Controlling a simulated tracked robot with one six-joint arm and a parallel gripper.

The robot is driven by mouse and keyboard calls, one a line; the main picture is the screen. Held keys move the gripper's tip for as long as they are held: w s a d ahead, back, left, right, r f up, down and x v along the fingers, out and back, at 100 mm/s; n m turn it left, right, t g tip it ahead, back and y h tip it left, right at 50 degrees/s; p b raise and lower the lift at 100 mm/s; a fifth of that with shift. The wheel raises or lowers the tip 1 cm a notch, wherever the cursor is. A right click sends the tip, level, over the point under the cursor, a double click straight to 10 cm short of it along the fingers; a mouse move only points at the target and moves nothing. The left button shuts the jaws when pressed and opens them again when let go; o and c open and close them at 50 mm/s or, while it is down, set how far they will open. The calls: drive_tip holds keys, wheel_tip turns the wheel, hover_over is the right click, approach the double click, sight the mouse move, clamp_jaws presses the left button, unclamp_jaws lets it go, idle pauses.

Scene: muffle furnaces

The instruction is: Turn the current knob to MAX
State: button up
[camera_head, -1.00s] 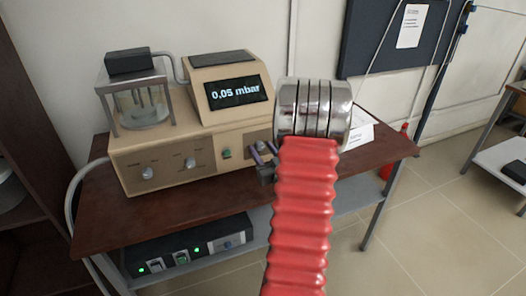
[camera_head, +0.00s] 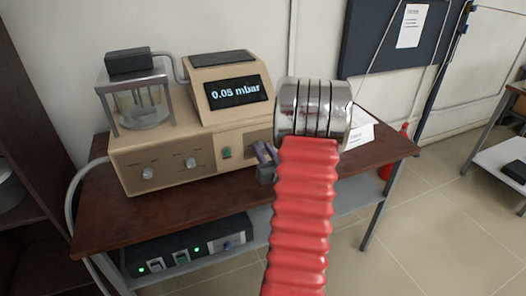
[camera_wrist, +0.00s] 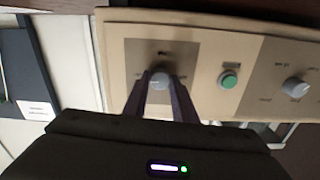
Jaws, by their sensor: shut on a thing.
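My gripper (camera_wrist: 160,86) is shut on a grey round knob (camera_wrist: 159,77) on the beige instrument's front panel, with one finger on each side. The lettering around this knob is too blurred to read, and its pointer setting cannot be told. In the head view my gripper (camera_head: 266,156) is at the right end of the panel, and the gripper and arm hide the held knob. The beige instrument (camera_head: 215,135) stands on the table, and its screen (camera_head: 236,92) reads 0.05 mbar.
A green button (camera_wrist: 229,79) and another grey knob (camera_wrist: 295,87) are beside the held knob in the wrist view. A glass chamber (camera_head: 143,108) stands on the instrument's left. A black unit (camera_head: 188,249) with green lights sits on the shelf below the brown tabletop (camera_head: 100,222).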

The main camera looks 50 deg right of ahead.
drive_tip(key=shift+m, duration=0.7)
drive_tip(key=o, duration=1)
drive_tip(key=shift+o, duration=0.2)
drive_tip(key=v, duration=1.4)
drive_tip(key=shift+d+f, duration=0.1)
drive_tip(key=shift+f, duration=0.05)
